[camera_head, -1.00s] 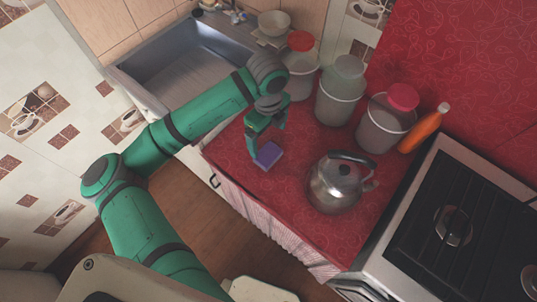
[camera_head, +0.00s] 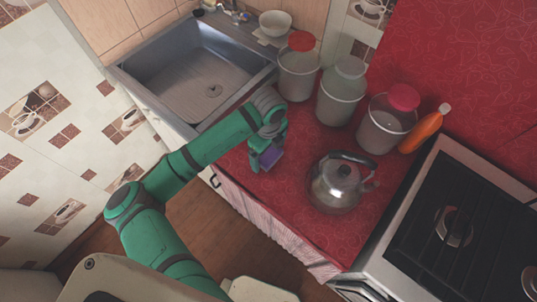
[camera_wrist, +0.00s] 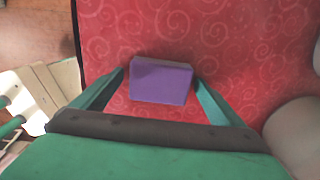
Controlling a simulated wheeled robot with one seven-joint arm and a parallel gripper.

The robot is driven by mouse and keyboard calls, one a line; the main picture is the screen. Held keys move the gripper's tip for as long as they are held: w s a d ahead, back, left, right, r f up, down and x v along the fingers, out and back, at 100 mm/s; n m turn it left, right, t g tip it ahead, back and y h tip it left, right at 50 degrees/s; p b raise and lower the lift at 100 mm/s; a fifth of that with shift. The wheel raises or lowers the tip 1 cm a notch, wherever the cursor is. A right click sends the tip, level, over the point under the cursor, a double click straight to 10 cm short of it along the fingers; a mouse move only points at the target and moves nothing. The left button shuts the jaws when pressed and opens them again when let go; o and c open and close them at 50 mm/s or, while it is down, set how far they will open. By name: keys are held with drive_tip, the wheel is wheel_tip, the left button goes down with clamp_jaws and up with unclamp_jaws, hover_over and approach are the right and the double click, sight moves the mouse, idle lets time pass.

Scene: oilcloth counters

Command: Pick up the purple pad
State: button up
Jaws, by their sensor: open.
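The purple pad (camera_head: 270,156) lies on the red patterned counter (camera_head: 290,215), near its front edge. In the wrist view the purple pad (camera_wrist: 161,82) is a small block between the two fingers, with red cloth showing on both sides of it. My gripper (camera_head: 262,160) is low over the counter at the pad, and its green fingers hide part of the pad in the head view. In the wrist view my gripper (camera_wrist: 160,90) is open, with a finger at each side of the pad and not pressing on it.
A metal kettle (camera_head: 341,183) stands to the right of the pad. Lidded containers (camera_head: 340,92) and an orange bottle (camera_head: 423,130) stand along the back. A sink (camera_head: 195,75) is at upper left and a stove (camera_head: 470,225) at right. Red counter in front of the kettle is clear.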

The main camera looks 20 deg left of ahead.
drive_tip(key=c, duration=1.1)
drive_tip(key=shift+r, duration=0.8)
drive_tip(key=s+d+r, duration=0.2)
drive_tip(key=s+r, duration=0.9)
drive_tip(key=s, duration=0.2)
drive_tip(key=shift+s+d+r, duration=0.2)
drive_tip(key=shift+s+d, duration=0.05)
drive_tip(key=shift+s, duration=0.15)
